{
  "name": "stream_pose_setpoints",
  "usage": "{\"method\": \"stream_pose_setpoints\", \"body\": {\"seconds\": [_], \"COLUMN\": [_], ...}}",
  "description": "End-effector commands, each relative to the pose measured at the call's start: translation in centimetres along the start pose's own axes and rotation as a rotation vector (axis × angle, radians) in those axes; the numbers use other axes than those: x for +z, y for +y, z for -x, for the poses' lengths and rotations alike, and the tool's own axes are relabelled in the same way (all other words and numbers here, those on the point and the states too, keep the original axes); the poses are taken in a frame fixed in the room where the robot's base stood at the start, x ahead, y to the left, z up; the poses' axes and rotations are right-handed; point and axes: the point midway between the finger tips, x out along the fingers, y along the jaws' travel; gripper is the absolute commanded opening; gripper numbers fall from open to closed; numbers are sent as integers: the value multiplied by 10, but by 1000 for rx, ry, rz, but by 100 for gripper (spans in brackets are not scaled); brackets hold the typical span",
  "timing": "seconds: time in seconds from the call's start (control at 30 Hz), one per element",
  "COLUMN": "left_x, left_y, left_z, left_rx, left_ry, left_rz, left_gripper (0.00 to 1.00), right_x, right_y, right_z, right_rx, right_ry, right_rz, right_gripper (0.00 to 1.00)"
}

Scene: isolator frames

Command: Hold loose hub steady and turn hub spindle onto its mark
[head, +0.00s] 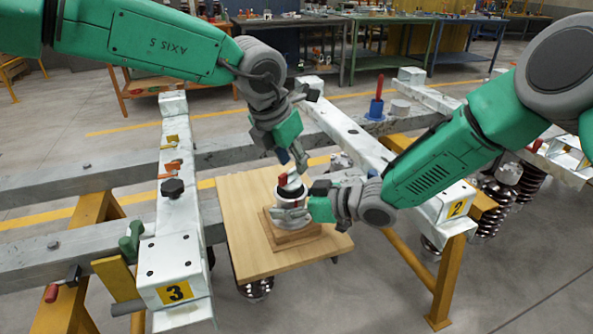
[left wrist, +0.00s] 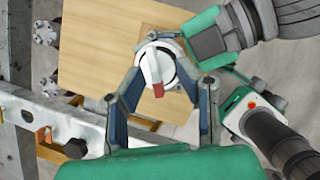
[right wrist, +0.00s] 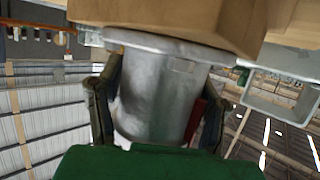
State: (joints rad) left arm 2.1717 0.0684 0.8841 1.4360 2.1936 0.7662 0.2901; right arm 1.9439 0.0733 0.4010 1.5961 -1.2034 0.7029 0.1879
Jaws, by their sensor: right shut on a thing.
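The loose hub (head: 291,217), a pale metal cylinder with a flange, sits on a small wooden block (head: 293,238). The hub spindle (left wrist: 158,72) on its top carries a white pointer with a red end. My right gripper (head: 292,212) is shut on the hub from the right; in the right wrist view its fingers lie on both sides of the metal body (right wrist: 158,90). My left gripper (left wrist: 172,82) is above the hub, its fingers spread apart on either side of the spindle. Contact between the left fingers and the spindle is not visible. I cannot make out the mark.
The block rests on a light wooden board (head: 245,205). White beams numbered 3 (head: 177,235) and 2 (head: 435,200) flank it, with clamps and a black knob on the left beam.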

Motion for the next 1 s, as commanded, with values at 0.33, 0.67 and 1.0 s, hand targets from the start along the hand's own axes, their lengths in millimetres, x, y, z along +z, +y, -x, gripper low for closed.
{"method": "stream_pose_setpoints", "body": {"seconds": [0.33,0.67,1.0], "left_x": [0,0,1], "left_y": [0,0,-5], "left_z": [-36,-37,-37], "left_rx": [1,1,-7], "left_ry": [-2,-2,-2], "left_rz": [-2,-2,-3], "left_gripper": [29,12,0], "right_x": [5,5,5], "right_y": [-2,-2,0], "right_z": [1,1,0], "right_rx": [-2,-2,0], "right_ry": [-10,-11,-11], "right_rz": [0,0,-1], "right_gripper": [8,8,8]}}
